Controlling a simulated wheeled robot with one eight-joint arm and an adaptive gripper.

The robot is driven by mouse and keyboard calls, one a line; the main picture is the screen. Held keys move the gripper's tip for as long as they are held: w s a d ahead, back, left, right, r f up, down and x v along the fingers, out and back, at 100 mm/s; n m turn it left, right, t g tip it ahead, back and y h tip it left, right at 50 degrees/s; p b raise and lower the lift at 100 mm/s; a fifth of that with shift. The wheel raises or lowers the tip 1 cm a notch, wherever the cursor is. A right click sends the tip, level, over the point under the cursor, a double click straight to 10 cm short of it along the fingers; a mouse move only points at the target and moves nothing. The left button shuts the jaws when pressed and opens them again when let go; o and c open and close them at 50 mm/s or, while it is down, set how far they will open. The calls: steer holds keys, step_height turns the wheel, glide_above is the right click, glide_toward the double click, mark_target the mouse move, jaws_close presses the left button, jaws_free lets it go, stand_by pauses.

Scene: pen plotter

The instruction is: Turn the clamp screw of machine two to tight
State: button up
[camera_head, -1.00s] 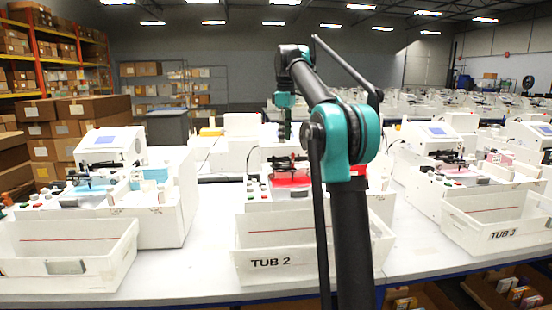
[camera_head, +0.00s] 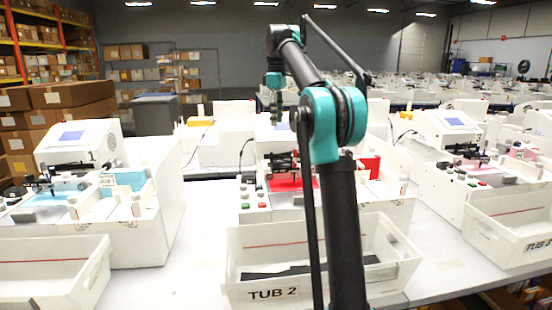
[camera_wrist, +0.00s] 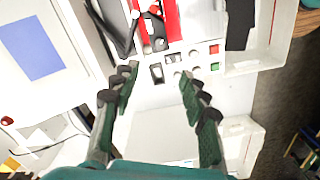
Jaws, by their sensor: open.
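Machine two, with its red bed (camera_head: 290,184) and black pen carriage (camera_head: 282,162), stands behind the tub marked TUB 2 (camera_head: 272,294). My arm hides part of it. My gripper (camera_head: 276,112) hangs over the back of this machine, pointing down. In the wrist view my gripper (camera_wrist: 158,80) is open and empty, its two dark fingers spread above the machine.
A red button (camera_wrist: 214,49) and a green button (camera_wrist: 214,66) lie right of the fingers. A blue screen (camera_wrist: 30,48) is at left. Similar machines stand on both sides, one with a blue bed (camera_head: 122,183). White tabletop (camera_head: 190,235) is clear between the tubs.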

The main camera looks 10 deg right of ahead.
mark_target(277, 162)
step_height(277, 162, down, 16)
steer(key=shift+f, duration=0.1)
stand_by(0.4)
jaws_close()
